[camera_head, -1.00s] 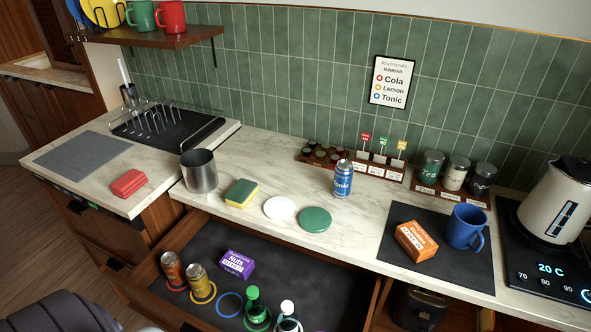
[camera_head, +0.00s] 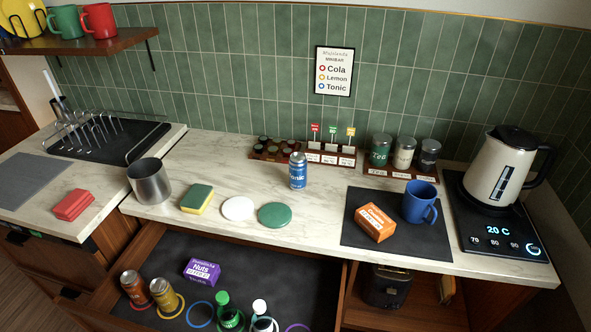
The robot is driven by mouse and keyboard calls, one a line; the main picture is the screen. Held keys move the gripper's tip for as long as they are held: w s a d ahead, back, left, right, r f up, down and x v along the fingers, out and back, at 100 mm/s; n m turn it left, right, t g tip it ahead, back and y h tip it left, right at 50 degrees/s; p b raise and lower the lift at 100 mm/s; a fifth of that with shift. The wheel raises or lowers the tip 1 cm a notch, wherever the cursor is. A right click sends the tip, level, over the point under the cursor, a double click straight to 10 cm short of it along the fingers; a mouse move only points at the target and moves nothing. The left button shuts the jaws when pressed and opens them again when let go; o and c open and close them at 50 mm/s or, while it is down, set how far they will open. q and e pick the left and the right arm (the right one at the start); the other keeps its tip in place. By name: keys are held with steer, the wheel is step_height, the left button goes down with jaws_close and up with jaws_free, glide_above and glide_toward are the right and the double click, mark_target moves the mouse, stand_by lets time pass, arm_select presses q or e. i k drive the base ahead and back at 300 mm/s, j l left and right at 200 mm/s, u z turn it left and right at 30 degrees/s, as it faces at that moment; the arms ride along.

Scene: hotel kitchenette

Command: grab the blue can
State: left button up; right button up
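The blue can (camera_head: 298,171), labelled Tonic, stands upright on the marble counter (camera_head: 320,205) in the head view. It is behind and a little right of a green disc (camera_head: 275,215) and a white disc (camera_head: 238,208), apart from both. A wooden rack with small pods stands behind it. Neither of my grippers is in view.
An open drawer (camera_head: 340,285) below holds an orange can (camera_head: 133,290), a yellow can (camera_head: 165,297), a purple nuts box (camera_head: 202,271) and bottles. A steel cup (camera_head: 149,181) and sponge (camera_head: 197,199) stand left. A blue mug (camera_head: 420,202), orange box (camera_head: 375,222) and kettle (camera_head: 505,165) stand right.

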mark_target(298, 161)
steer(key=k+j+z, duration=0.4)
steer(key=k+j, duration=0.55)
steer(key=j, duration=0.15)
